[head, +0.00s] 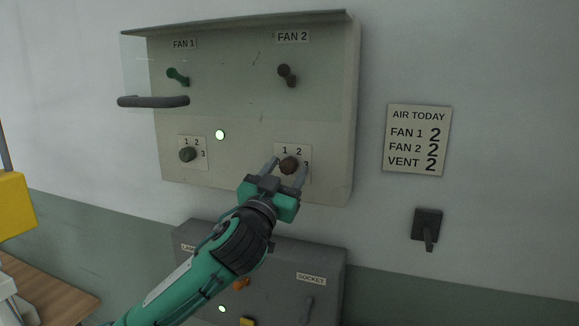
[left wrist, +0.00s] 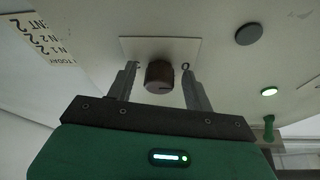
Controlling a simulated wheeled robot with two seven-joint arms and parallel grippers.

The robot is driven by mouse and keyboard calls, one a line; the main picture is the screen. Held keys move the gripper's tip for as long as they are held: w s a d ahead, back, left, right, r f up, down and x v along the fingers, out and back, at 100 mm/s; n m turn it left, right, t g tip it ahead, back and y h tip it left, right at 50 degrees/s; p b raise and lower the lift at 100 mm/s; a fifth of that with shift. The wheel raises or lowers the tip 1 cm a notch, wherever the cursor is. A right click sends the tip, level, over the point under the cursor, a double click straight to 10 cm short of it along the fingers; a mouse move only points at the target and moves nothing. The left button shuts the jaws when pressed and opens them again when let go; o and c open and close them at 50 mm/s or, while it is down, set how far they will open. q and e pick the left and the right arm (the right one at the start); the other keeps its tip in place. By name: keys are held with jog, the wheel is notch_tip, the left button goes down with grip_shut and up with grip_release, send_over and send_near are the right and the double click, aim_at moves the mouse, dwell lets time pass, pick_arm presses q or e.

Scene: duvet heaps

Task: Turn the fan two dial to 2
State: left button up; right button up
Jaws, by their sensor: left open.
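The notice (head: 416,140) reads FAN 1 2, FAN 2 2, VENT 2. My right gripper is not in view.
A clear cover with a dark handle (head: 153,101) is at the left. A grey box (head: 330,268) sits below.

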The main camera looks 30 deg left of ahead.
pick_arm(q)
jog(key=shift+s+d+r, duration=0.1)
jog(key=shift+s, duration=0.1)
jog(key=shift+c, duration=0.4)
jog(key=c, duration=0.9)
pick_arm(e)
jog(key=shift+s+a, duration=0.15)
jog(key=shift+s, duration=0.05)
